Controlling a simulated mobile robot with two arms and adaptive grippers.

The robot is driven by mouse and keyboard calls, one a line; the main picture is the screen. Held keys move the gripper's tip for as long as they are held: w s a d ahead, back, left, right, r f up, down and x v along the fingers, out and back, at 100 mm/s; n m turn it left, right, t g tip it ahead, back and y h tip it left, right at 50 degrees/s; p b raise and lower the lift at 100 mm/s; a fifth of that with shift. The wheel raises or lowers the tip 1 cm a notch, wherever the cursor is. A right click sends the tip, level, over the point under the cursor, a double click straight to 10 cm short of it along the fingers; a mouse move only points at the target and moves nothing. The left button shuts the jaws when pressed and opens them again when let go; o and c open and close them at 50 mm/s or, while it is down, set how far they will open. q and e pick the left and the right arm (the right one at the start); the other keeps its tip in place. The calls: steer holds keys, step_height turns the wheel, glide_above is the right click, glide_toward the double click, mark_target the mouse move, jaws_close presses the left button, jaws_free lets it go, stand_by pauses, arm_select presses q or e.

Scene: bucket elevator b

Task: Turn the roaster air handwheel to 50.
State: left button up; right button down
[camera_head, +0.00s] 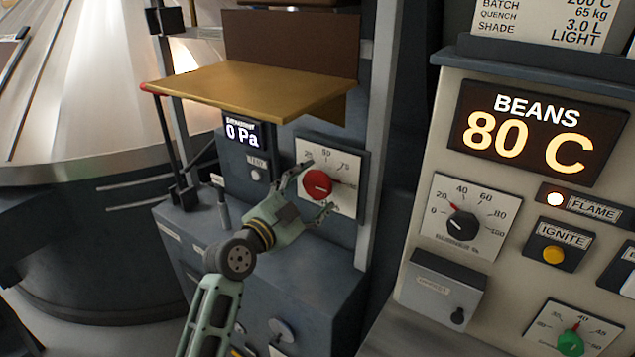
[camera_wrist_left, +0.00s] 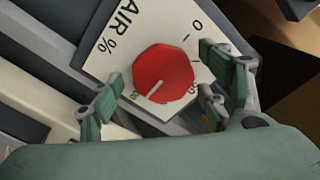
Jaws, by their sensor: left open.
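The roaster air handwheel is a red round knob (camera_head: 318,184) on a white dial plate (camera_head: 344,201) on the front of the dark grey cabinet. It also shows in the left wrist view (camera_wrist_left: 163,72), where "AIR %" is printed on the plate. Its white pointer line points to the lower left there, close to the 100 end of the scale. My left gripper (camera_head: 312,192) is open in front of the dial, its fingers on either side of the knob. In the left wrist view the fingers (camera_wrist_left: 160,88) seem apart from the knob. My right gripper is not seen.
A wooden shelf (camera_head: 250,84) juts out above the dial. Left of the dial is a display reading 0 Pa (camera_head: 242,133). A control panel on the right has a BEANS 80 C display (camera_head: 535,131), a black knob (camera_head: 462,225) and an IGNITE button (camera_head: 553,254).

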arm_select(q)
steer(key=shift+x, duration=1.2)
steer(key=shift+f, duration=0.1)
steer(key=c, duration=1.1)
